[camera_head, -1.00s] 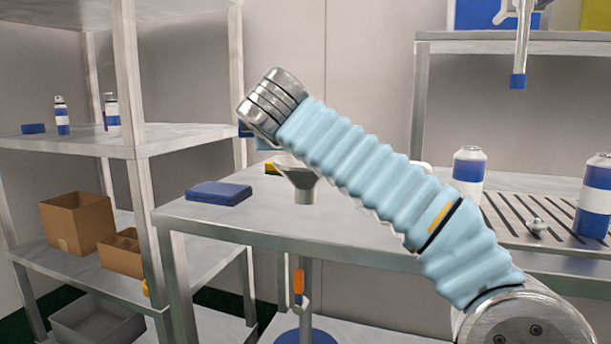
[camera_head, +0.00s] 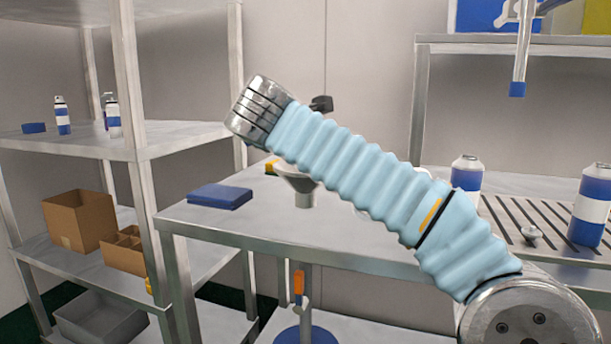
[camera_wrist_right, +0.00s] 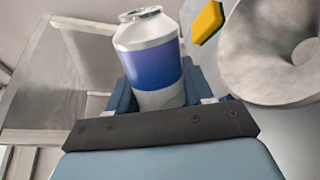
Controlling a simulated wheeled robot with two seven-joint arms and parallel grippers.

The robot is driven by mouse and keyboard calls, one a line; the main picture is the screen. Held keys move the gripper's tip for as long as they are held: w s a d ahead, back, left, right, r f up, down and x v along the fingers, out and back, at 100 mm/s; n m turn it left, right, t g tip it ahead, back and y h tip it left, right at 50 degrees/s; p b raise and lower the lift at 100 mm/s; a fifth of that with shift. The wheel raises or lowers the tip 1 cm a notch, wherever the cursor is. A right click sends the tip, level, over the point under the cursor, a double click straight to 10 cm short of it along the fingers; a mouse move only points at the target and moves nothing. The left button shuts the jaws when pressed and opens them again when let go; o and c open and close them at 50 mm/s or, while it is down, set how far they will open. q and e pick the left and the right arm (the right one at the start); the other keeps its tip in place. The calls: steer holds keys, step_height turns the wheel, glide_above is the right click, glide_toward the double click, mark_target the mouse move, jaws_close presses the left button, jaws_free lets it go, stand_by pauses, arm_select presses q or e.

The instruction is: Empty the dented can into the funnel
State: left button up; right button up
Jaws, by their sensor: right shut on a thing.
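The can (camera_wrist_right: 150,60), white with a blue band and a silver top, stands between the fingers of my right gripper (camera_wrist_right: 163,100) in the right wrist view. The gripper is shut on it, and the can looks nearly upright. I cannot make out a dent. The grey funnel (camera_wrist_right: 265,55) is close by on the right of that view, apart from the can. In the head view the funnel (camera_head: 303,188) sits on the steel table, partly behind my right arm. That arm hides my right gripper and the can there. My left gripper is in neither view.
A blue pad (camera_head: 220,197) lies left of the funnel on the table (camera_head: 255,222). A yellow sponge (camera_head: 271,167) is behind the funnel. Two blue-and-white cans (camera_head: 467,174) (camera_head: 591,206) stand on the slotted rack (camera_head: 520,212) at right. Shelves with boxes (camera_head: 78,220) are at left.

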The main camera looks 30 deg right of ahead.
steer(key=shift+s+d+r+n+h+p, duration=0.1)
steer(key=shift+r+n+h+p, duration=0.2)
steer(key=shift+r+n+p, duration=0.35)
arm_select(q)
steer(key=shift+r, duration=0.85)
arm_select(e)
steer(key=shift+n, duration=0.25)
steer(key=shift+s+d+r+n+p, duration=0.1)
steer(key=shift+d+r+n+p, duration=0.15)
steer(key=shift+r+n+p, duration=0.25)
steer(key=shift+s+d+n+h, duration=0.1)
steer(key=shift+d+n+h, duration=0.2)
steer(key=shift+n, duration=0.3)
steer(key=shift+r+n, duration=0.1)
steer(key=shift+n, duration=0.3)
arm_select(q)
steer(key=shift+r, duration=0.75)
